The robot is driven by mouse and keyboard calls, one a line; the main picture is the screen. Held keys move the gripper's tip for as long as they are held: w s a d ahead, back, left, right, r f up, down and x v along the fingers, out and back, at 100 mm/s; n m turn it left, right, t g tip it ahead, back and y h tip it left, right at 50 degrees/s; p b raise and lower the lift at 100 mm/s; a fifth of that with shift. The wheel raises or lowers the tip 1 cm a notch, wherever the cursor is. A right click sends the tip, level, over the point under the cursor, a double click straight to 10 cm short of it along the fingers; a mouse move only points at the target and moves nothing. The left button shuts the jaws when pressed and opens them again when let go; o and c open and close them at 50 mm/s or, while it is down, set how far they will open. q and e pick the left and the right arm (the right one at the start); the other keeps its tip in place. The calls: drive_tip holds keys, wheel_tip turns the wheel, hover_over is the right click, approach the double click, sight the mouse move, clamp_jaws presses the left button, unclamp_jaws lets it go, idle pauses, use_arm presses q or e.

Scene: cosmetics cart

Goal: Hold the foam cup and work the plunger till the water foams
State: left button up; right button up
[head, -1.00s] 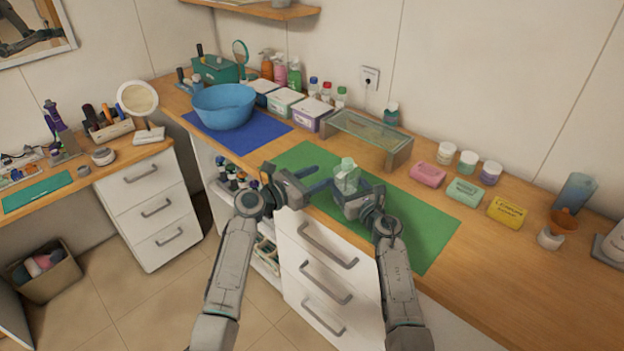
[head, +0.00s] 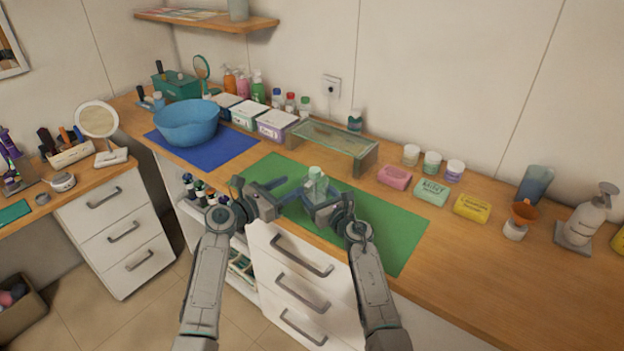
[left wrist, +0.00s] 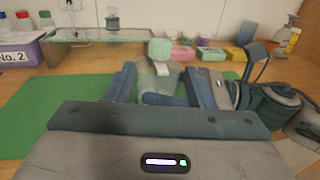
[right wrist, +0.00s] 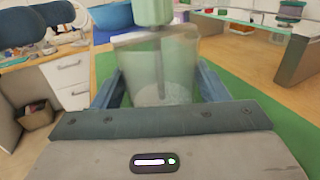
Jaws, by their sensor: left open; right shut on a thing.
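The foam cup (head: 317,188) is clear and upright, with a pale green plunger knob (head: 315,172) on top. My right gripper (head: 322,193) is shut on the cup over the green mat (head: 385,224). In the right wrist view the cup (right wrist: 155,75) stands between my fingers. A thin rod runs down inside it, and something whitish and speckled shows near the bottom. My left gripper (head: 288,190) is open and empty, just left of the cup. In the left wrist view the knob (left wrist: 160,48) shows beyond and between my open fingers, apart from them.
A glass-topped stand (head: 335,138) is behind the mat. A blue bowl (head: 188,122) on a blue mat is to the left. Soap boxes (head: 431,192), small jars (head: 432,162) and a pump bottle (head: 588,218) stand to the right. The counter's right front is clear.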

sight(311, 175)
use_arm(q)
drive_tip(key=x, duration=1)
drive_tip(key=shift+d, duration=0.1)
